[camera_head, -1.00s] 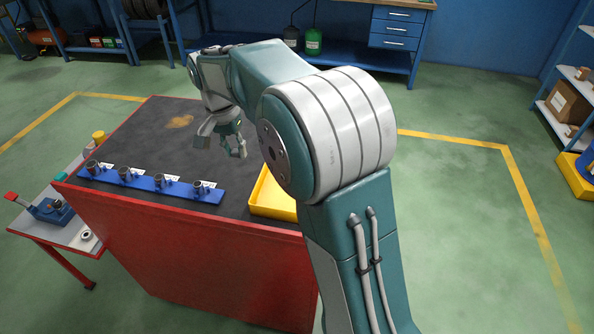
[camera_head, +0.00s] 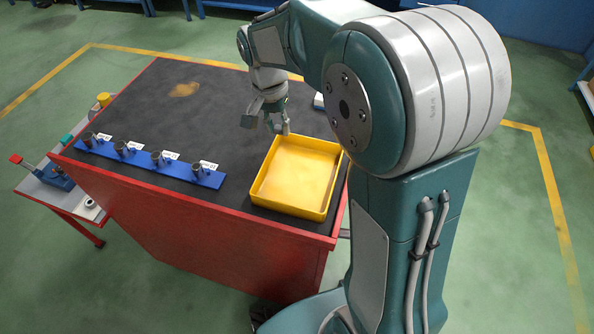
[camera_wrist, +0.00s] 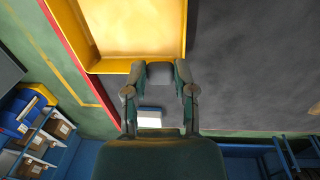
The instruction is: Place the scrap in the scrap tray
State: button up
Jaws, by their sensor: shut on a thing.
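My gripper (camera_head: 267,122) hangs over the dark bench top at the far left corner of the yellow tray (camera_head: 262,185). In the wrist view my gripper (camera_wrist: 160,78) is shut on a grey blocky piece, the scrap (camera_wrist: 160,73), seen between the two fingertips. The scrap is hard to make out in the head view. The tray's yellow rim (camera_wrist: 120,66) lies just past the fingertips in the wrist view. The tray floor looks empty in the part I see.
A blue rack (camera_head: 205,179) with several grey cylindrical parts and white labels lies along the bench's near left edge. A brown stain (camera_head: 184,90) marks the bench top (camera_head: 215,110). A small white item (camera_head: 318,101) sits behind the tray. A side table (camera_head: 68,200) stands left.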

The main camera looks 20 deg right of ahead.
send_over(299, 179)
jog(key=f, duration=0.4)
jog(key=w+f, duration=0.1)
jog(key=shift+a+f, duration=0.15)
jog(key=shift+f, duration=0.25)
jog(key=shift+s+f, duration=0.25)
notch_tip(299, 179, down, 3)
jog(key=shift+s+f, duration=0.1)
jog(key=shift+s, duration=0.05)
jog(key=shift+d+f, duration=0.15)
jog(key=shift+d, duration=0.05)
jog(key=o, duration=0.7)
jog(key=shift+a, duration=0.15)
jog(key=shift+c, duration=0.2)
